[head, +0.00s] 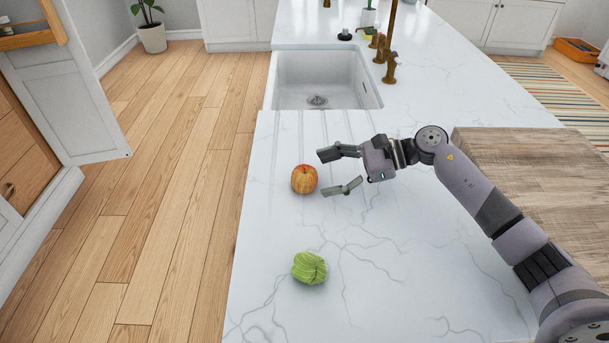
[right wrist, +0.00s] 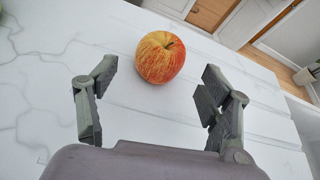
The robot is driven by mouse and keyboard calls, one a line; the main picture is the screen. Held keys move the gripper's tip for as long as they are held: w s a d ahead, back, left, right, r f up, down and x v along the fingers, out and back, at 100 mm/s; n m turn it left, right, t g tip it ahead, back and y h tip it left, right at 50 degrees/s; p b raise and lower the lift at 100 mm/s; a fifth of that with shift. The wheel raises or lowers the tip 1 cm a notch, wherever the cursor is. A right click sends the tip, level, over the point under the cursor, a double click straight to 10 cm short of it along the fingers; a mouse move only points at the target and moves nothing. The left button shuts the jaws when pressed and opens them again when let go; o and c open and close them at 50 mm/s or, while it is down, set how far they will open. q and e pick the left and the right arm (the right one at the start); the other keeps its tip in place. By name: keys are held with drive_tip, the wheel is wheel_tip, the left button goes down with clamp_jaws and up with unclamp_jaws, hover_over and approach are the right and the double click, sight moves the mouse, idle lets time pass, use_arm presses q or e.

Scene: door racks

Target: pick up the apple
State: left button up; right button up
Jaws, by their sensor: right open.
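The apple (head: 304,179), red and yellow, rests on the white marble counter near its left edge in the head view. In the right wrist view the apple (right wrist: 160,57) lies ahead of the fingers, between their lines, with its stem showing. My right gripper (head: 341,170) is open and empty, just right of the apple, its two fingers pointing toward it. The fingertips in the right wrist view (right wrist: 157,82) are spread wider than the apple, which sits slightly beyond them. My left gripper is not in view.
A green cabbage-like vegetable (head: 309,268) sits on the counter nearer to me. A sink (head: 318,82) with brass taps (head: 390,66) lies beyond the apple. A wooden board (head: 540,165) is at the right. The counter around the apple is clear.

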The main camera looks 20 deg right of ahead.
sight(309, 177)
drive_tip(key=p+x, duration=0.1)
drive_tip(key=x, duration=0.4)
drive_tip(key=shift+r, duration=0.1)
drive_tip(key=shift+a+f, duration=0.2)
drive_tip(key=shift+a, duration=0.1)
drive_tip(key=shift+d, duration=0.1)
drive_tip(key=shift+c, duration=0.2)
drive_tip(key=c, duration=1.3)
drive_tip(key=shift+o, duration=0.2)
drive_tip(key=shift+r, duration=0.1)
